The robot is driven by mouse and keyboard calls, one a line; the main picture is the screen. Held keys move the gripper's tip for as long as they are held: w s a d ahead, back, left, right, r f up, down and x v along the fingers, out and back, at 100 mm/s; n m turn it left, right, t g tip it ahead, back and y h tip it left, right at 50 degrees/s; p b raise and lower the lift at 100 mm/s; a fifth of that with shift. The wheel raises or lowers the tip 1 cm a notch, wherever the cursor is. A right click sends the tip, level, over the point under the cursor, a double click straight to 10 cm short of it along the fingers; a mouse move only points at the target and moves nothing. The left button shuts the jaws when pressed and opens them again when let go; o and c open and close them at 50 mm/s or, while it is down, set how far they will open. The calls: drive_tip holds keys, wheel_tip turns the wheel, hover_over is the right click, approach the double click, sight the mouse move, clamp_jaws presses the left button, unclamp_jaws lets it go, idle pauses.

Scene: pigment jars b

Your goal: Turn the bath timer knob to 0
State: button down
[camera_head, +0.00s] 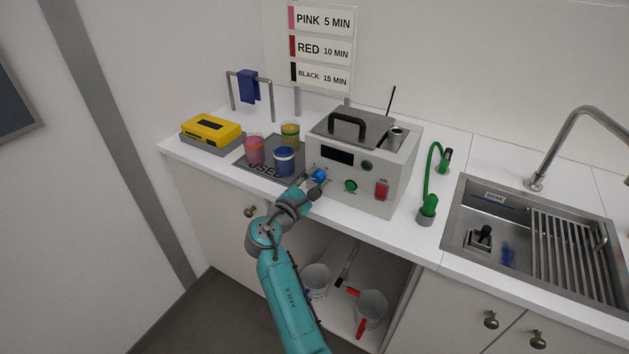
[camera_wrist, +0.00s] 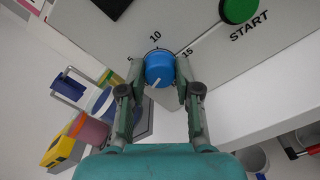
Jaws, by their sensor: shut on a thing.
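The bath timer knob is a round blue knob (camera_wrist: 160,66) on the front panel of the grey bath unit (camera_head: 392,165). It also shows in the head view (camera_head: 319,174). The marks 5, 10 and 15 show around its upper side in the wrist view; a 0 mark is not visible. A short white line shows low on the knob's face. My gripper (camera_wrist: 158,88) is shut on the knob, one finger on each side. In the head view my gripper (camera_head: 314,184) reaches the panel from the lower left and partly covers the knob.
A green START button (camera_head: 350,186) and a red switch (camera_head: 382,190) sit right of the knob. Jars, including a blue jar (camera_head: 284,161), stand close by on the left. A sign (camera_head: 322,48) lists pink 5, red 10, black 15 minutes. A sink (camera_head: 455,215) is at right.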

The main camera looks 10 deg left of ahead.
drive_tip(key=c, duration=0.8)
unclamp_jaws()
drive_tip(key=v, duration=1.2)
